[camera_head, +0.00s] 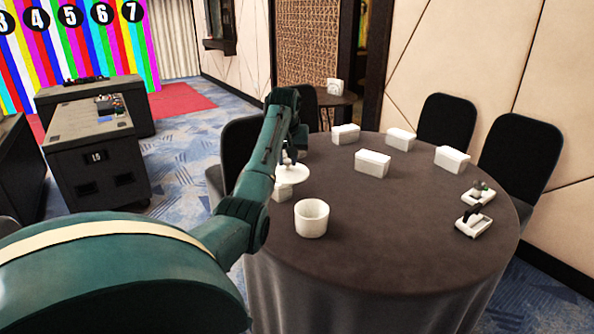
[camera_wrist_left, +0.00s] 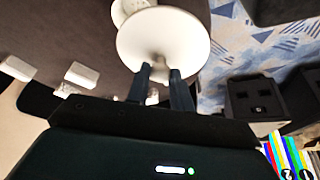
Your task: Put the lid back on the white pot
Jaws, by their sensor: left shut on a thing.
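The white pot (camera_head: 311,220) stands upright and open at the top near the front left of the round table. My left gripper (camera_head: 289,155) is shut on the white round lid (camera_head: 287,174) by its knob. The lid is held in the air, behind and to the left of the pot, apart from it. In the left wrist view the lid (camera_wrist_left: 165,35) fills the top middle, just beyond the fingertips (camera_wrist_left: 161,76). A white rounded thing, likely the pot (camera_wrist_left: 119,14), shows partly behind it. My arm hides part of the table's left side. My right gripper is not in view.
The dark round table (camera_head: 400,240) also bears several white boxes, one being a box (camera_head: 372,163) behind the pot. Another white thing (camera_head: 283,190) shows partly below the lid. Two small white holders (camera_head: 473,221) lie at the right. Black chairs (camera_head: 520,150) stand around. The table's front middle is clear.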

